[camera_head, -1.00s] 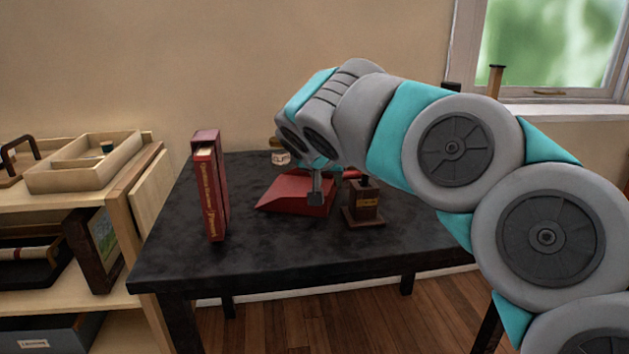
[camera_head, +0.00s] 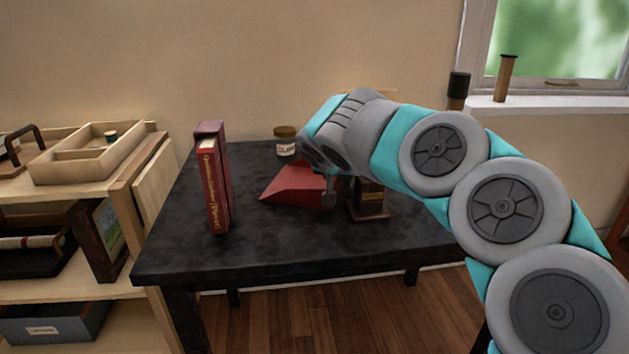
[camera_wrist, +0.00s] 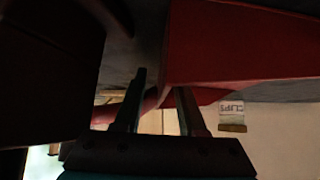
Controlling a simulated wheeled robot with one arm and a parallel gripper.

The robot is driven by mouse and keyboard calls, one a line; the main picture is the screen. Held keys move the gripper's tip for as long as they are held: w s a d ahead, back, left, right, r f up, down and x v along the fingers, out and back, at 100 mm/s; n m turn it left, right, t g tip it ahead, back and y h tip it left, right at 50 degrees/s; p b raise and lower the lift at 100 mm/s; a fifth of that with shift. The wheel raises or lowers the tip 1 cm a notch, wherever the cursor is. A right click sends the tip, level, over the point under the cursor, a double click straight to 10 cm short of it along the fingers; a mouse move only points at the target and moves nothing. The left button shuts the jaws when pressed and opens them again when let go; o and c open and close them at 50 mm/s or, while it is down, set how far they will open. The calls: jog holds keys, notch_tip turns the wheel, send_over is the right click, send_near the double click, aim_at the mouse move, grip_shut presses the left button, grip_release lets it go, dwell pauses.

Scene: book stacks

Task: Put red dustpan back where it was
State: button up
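The red dustpan (camera_head: 296,187) lies on the black table (camera_head: 200,262), its wide pan towards the left. My gripper (camera_head: 329,188) is low over the dustpan's right end, where my wrist hides the handle. In the wrist view the dustpan (camera_wrist: 235,45) fills the upper right. My gripper's two fingers (camera_wrist: 160,100) stand apart there, and part of the red handle shows between or just beyond them. The wrist view is dark, and I see no clear contact on both sides.
A dark wooden block with a label (camera_head: 371,203) stands close to the right of my gripper. Upright red books (camera_head: 213,180) stand to the left. A clips jar (camera_head: 286,143) stands behind the dustpan. A wooden shelf (camera_head: 125,192) is at the far left. The table's front left is clear.

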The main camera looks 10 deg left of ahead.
grip_shut()
dwell(1.4)
